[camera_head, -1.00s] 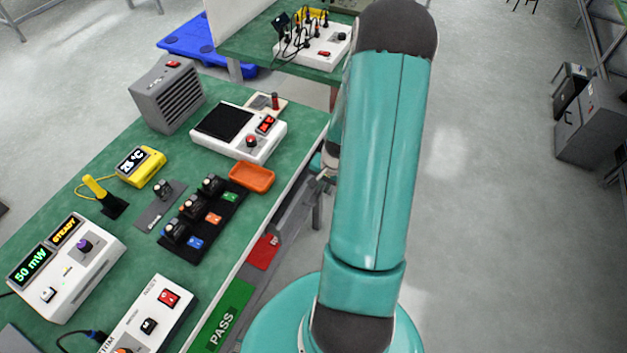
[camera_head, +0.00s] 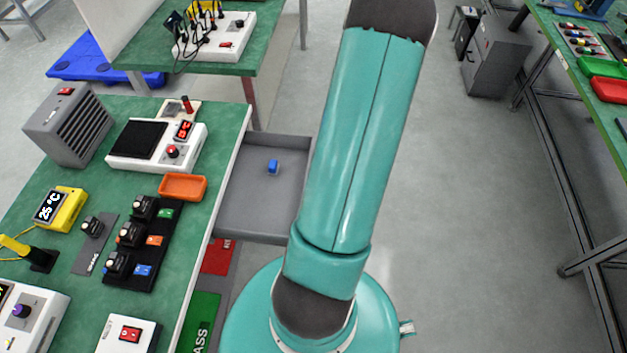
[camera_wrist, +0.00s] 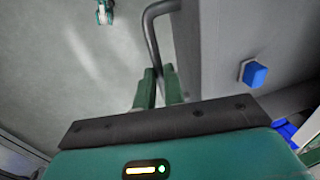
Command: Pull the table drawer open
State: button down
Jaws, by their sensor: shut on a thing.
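The grey table drawer (camera_head: 252,205) stands pulled out from the right side of the green workbench, with its inside showing. A small blue block (camera_head: 273,167) lies in it and also shows in the wrist view (camera_wrist: 254,74). In the wrist view, the dark bent bar handle (camera_wrist: 151,38) stands off the drawer's front. My gripper (camera_wrist: 160,82) is shut on the handle, with its two green fingers on either side of the bar.
The workbench (camera_head: 222,150) carries an orange tray (camera_head: 183,187), a black rack of modules (camera_head: 136,245) and several instruments. Green (camera_head: 198,320) and red (camera_head: 217,257) pads lie beside its edge. Another bench (camera_head: 567,70) stands at right. The floor between is clear.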

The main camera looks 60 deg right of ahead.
jog(key=shift+s, duration=0.15)
jog(key=c, duration=1.8)
grip_release()
jog(key=shift+o, duration=0.2)
notch_tip(320, 180, up, 14)
jog(key=s+d, duration=0.1)
jog(key=s, duration=0.1)
jog(key=shift+s+f, duration=0.15)
jog(key=shift+f, duration=0.05)
